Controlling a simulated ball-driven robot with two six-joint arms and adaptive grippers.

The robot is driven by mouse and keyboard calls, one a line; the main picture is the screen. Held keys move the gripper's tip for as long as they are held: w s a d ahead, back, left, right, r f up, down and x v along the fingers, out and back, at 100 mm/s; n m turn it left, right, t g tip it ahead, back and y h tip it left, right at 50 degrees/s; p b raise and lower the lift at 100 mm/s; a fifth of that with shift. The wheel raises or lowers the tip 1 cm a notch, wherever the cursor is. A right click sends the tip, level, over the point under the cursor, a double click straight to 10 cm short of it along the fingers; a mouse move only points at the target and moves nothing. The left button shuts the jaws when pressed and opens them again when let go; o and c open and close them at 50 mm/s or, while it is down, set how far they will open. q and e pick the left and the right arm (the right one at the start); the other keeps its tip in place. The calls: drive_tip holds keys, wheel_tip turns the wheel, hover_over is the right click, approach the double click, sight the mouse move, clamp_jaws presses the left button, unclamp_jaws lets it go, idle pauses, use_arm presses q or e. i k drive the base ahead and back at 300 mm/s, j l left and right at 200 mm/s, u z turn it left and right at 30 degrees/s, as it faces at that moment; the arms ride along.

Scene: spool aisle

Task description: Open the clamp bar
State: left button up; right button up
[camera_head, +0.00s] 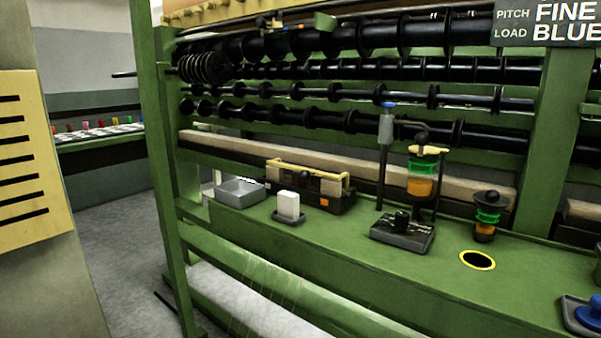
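A yellow bar (300,167) runs along the top of a low dark holder (318,202) on the green bench; it looks like the clamp bar. Its ends bend down at the holder's two ends, and a small dark knob (305,179) sits in front of it. A small orange mark shows on the holder's front. The bar appears lowered over the holder, but its exact seating is too small to tell. Neither of my grippers is in view.
A grey metal tray (240,193) and a white block (288,204) on a dark base stand near the holder. To the right are a dark fixture (402,232), a stand with green and orange parts (422,178), and a yellow-rimmed hole (477,260). A green post (160,150) rises at left.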

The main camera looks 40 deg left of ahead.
sight(306, 174)
drive_tip(key=u, duration=0.9)
